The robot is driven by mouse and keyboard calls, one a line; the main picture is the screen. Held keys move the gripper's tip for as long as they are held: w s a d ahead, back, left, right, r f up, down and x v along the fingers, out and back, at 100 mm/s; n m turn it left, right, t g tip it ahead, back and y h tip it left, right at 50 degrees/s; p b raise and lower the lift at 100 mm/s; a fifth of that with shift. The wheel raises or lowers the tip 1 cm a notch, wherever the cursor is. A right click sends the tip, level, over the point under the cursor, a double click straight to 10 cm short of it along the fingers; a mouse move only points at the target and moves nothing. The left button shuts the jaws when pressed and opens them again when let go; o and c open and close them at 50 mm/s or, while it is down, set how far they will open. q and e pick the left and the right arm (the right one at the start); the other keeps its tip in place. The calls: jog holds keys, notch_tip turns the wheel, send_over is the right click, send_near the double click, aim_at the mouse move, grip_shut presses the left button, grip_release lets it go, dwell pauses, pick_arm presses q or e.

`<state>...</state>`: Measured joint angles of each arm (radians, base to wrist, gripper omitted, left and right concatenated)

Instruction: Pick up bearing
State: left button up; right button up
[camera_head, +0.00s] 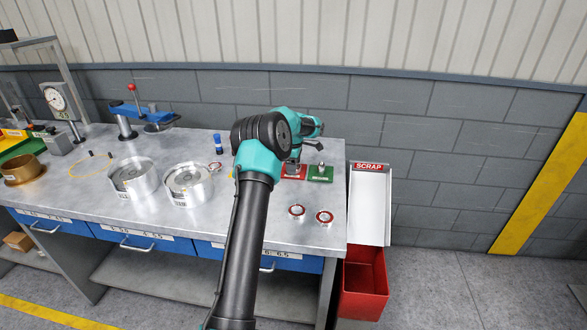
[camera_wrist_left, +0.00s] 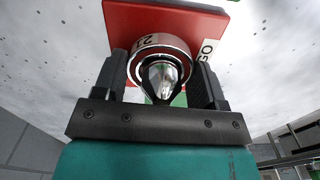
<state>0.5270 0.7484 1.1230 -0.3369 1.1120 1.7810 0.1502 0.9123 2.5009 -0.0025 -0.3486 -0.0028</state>
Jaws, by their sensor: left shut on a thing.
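A ring-shaped bearing (camera_wrist_left: 137,62) with a bright metal rim sits between the two dark fingers of my left gripper (camera_wrist_left: 160,66) in the left wrist view. My left gripper is shut on it. A shiny cone-tipped pin (camera_wrist_left: 161,80) shows at the ring's middle, and the bearing appears to be around it. A red block (camera_wrist_left: 125,15) lies behind the bearing. In the head view my left gripper (camera_head: 291,162) is over the red plate (camera_head: 296,175), and the bearing there is hidden by the gripper. My right gripper is not in view.
Two bearings (camera_head: 296,211) lie near the bench's front right. A green plate (camera_head: 320,174) with a metal plug stands right of the red plate. Two round metal housings (camera_head: 190,184) stand left of my arm. A scrap chute (camera_head: 369,200) and red bin (camera_head: 363,285) adjoin the bench's right edge.

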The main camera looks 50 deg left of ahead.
pick_arm(q)
notch_tip(320, 180, up, 10)
jog(key=shift+r, duration=0.1)
dwell(0.5)
jog(key=shift+d, duration=0.1)
dwell(0.5)
